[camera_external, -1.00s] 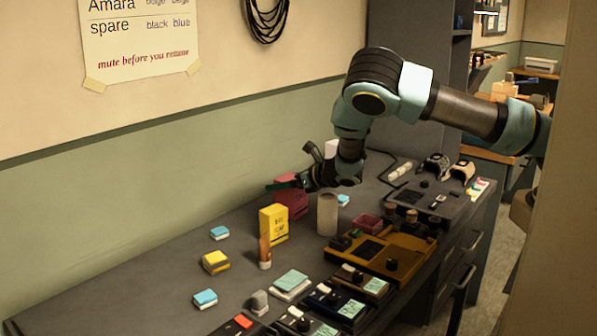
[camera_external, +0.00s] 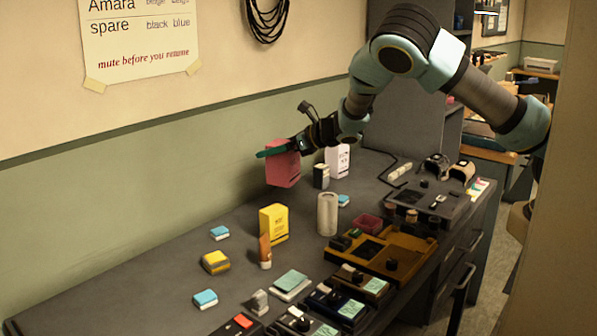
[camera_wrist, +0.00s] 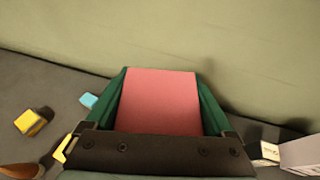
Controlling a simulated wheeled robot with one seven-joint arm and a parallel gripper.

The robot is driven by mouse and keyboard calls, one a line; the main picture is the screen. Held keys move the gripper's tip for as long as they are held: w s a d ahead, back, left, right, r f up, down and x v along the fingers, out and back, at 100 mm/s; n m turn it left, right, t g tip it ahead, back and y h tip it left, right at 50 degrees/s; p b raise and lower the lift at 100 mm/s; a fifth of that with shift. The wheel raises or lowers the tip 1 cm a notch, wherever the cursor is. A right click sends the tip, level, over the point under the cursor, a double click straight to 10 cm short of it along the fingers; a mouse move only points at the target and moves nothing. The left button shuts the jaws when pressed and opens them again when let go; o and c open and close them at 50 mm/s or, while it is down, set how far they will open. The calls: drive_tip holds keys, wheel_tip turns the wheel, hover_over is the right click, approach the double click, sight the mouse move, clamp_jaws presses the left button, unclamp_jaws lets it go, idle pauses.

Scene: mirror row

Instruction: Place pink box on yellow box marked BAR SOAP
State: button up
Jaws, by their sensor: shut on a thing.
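My gripper (camera_external: 280,150) is shut on the pink box (camera_external: 284,168) and holds it in the air above the desk, near the wall. The pink box is upright and lies between the green fingers in the wrist view (camera_wrist: 160,100). The yellow box (camera_external: 274,223) stands upright on the desk, below and slightly left of the pink box, apart from it. Its printed label is too blurred to read fully now. In the wrist view I cannot identify the yellow box for sure; a yellow corner shows at the lower left beside the gripper.
A beige cylinder (camera_external: 327,213) stands right of the yellow box, and an orange-capped tube (camera_external: 265,250) in front. Control panels (camera_external: 382,250) line the front.

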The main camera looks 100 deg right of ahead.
drive_tip(key=w+a+r+n+t+y+p, duration=0.1)
drive_tip(key=w+a+r+n+y, duration=0.1)
drive_tip(key=a+r+n+y, duration=0.35)
drive_tip(key=w+a+r+n+y, duration=0.25)
drive_tip(key=a+n+y, duration=0.25)
drive_tip(key=a+y, duration=0.3)
drive_tip(key=shift+n+h, duration=0.25)
drive_tip(key=shift+h, duration=0.3)
drive_tip(key=f+p, duration=0.1)
drive_tip(key=f, duration=0.2)
drive_tip(key=a+f+p, duration=0.1)
drive_tip(key=f, duration=0.2)
drive_tip(key=f+p, duration=0.1)
drive_tip(key=f, duration=0.2)
drive_tip(key=shift+s+a+f, duration=0.25)
drive_tip(key=shift+s+f, duration=0.05)
drive_tip(key=shift+s, duration=0.1)
drive_tip(key=shift+f, duration=0.2)
drive_tip(key=o, duration=1.1)
drive_tip(key=shift+r, duration=0.1)
drive_tip(key=shift+o, duration=0.2)
drive_tip(key=shift+r, duration=0.1)
